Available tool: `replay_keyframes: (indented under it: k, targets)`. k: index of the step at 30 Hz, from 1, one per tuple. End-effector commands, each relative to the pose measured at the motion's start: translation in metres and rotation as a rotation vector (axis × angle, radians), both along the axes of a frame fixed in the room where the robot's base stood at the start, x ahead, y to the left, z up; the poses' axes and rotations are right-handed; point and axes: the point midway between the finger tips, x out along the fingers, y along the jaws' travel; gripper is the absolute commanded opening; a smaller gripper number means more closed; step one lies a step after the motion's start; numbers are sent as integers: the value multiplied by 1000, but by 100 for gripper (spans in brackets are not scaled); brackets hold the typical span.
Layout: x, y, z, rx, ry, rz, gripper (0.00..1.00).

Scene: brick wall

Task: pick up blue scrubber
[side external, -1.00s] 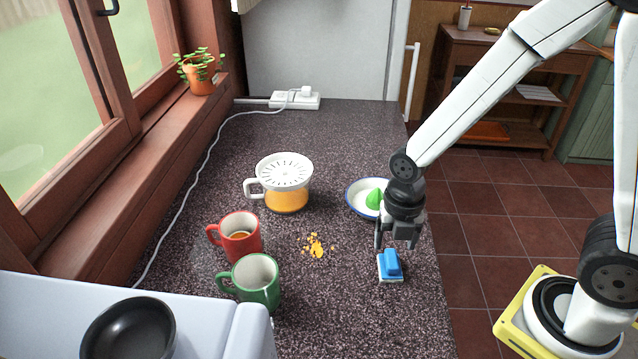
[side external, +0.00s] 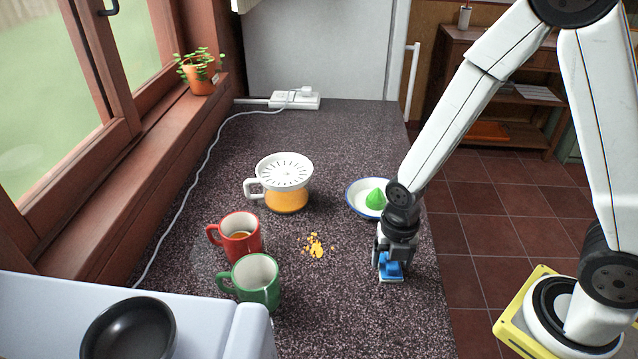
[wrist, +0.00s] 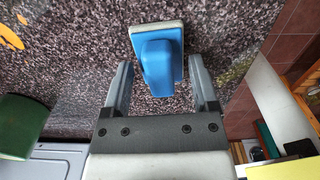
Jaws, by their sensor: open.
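The blue scrubber (side external: 390,270) has a blue handle on a pale base and lies on the speckled dark countertop, near its right edge. My gripper (side external: 391,266) is lowered over it and partly hides it in the side view. In the wrist view the scrubber (wrist: 157,60) lies ahead of the open gripper (wrist: 163,80), with the near end of its handle between the two fingers. A gap shows on both sides of the handle, and the fingers are not closed on it.
A white bowl (side external: 355,204) with a green item stands behind the gripper. Orange crumbs (side external: 315,246), a red mug (side external: 240,240), a green mug (side external: 257,285) and a yellow white-topped juicer (side external: 285,190) are to the left. The counter's right edge is close by.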

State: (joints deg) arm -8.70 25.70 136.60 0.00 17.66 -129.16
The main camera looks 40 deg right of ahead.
Motion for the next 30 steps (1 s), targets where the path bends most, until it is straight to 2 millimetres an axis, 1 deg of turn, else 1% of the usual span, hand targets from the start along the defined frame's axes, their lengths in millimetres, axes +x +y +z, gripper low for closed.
replay_keyframes:
  k: [11, 12, 14, 15, 18, 30]
  targets:
    - [0, 0, 0, 0, 0, 0, 76]
    - [0, 0, 0, 0, 0, 0, 64]
    - [0, 0, 0, 0, 0, 0, 45]
    - [0, 0, 0, 0, 0, 0, 32]
    - [0, 0, 0, 0, 0, 0, 3]
    - [0, 0, 3, 0, 0, 0, 3]
